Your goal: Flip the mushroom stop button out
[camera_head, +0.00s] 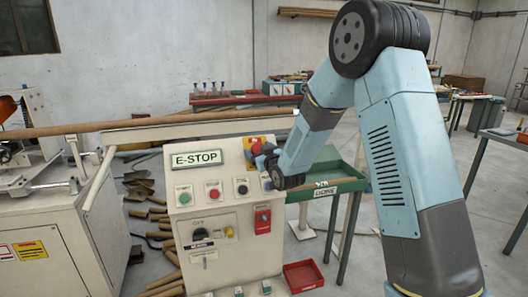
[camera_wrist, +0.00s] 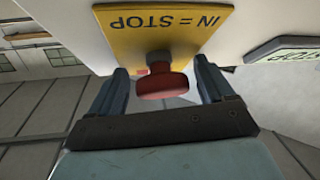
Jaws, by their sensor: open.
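The mushroom stop button (camera_wrist: 164,82) is a red, round-headed knob on a dark stem. It stands out from a yellow plate (camera_wrist: 120,18) marked "IN = STOP", upside down in the wrist view. In the head view the yellow plate (camera_head: 250,142) is at the upper right of the control panel, and the red button (camera_head: 257,148) is partly hidden by my gripper. My gripper (camera_wrist: 165,85) is open, with one finger on each side of the red head and a visible gap on both sides. In the head view my gripper (camera_head: 266,160) is at the panel's right edge.
The panel has a green "E-STOP" sign (camera_head: 196,158), several small buttons, a black rotary switch (camera_head: 200,237) and a red switch box (camera_head: 263,219). A green tray (camera_head: 338,183) stands right of the panel. A red bin (camera_head: 303,276) is on the floor.

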